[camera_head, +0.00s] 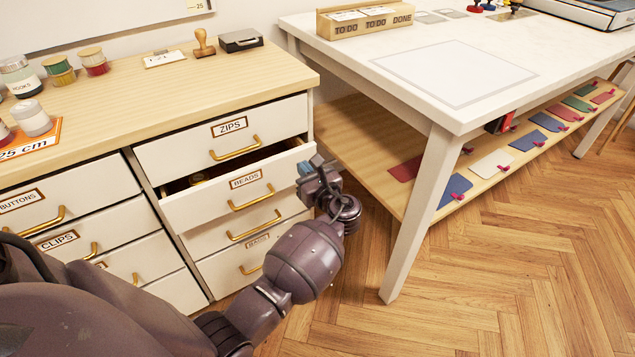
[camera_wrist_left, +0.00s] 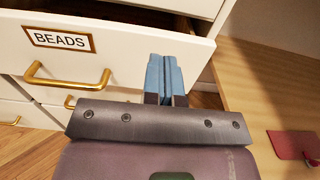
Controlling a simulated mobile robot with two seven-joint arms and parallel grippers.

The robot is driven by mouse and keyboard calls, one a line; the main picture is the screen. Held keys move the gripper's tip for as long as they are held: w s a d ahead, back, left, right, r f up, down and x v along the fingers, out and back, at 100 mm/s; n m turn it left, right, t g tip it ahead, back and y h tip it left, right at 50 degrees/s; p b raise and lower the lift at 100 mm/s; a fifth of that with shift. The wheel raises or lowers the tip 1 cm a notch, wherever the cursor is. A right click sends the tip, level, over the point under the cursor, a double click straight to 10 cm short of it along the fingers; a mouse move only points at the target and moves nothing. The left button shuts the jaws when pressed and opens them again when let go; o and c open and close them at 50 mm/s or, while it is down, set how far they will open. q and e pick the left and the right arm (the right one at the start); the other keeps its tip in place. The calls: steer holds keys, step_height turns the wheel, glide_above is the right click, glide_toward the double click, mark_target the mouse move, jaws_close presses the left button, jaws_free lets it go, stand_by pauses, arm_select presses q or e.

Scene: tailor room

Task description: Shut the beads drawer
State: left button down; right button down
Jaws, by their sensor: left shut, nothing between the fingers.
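The beads drawer (camera_head: 222,196) is pulled partway out under the zips drawer, and its dark inside shows at the left. It has a white front, a BEADS label and a gold handle (camera_head: 251,198). In the left wrist view the drawer front (camera_wrist_left: 127,47) fills the upper left, with its handle (camera_wrist_left: 66,77) left of my fingers. My left gripper (camera_head: 308,170) is shut and empty, its blue fingertips at the right end of the drawer front. The fingertips (camera_wrist_left: 164,75) look close to or touching the front; I cannot tell which. My right gripper is not in view.
The zips drawer (camera_head: 178,150) above and the drawers below look shut. The wooden cabinet top (camera_head: 150,95) holds spools, jars and a stamp. A white table (camera_head: 560,60) with a lower shelf (camera_head: 365,150) stands at the right. The wood floor (camera_head: 500,290) in front is clear.

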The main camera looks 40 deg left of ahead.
mark_target(291, 154)
arm_select(q)
steer(key=x, duration=0.3)
steer(key=shift+w+a+f+b, duration=0.1)
steer(key=shift+a+f+b, duration=0.15)
steer(key=shift+b, duration=0.15)
steer(key=shift+w+a+r, duration=0.25)
steer(key=shift+a, duration=0.25)
steer(key=shift+w+a+r, duration=0.1)
steer(key=shift+w+a, duration=0.05)
steer(key=shift+a, duration=0.1)
steer(key=shift+x, duration=0.85)
steer(key=shift+a, duration=0.25)
steer(key=shift+d, duration=0.1)
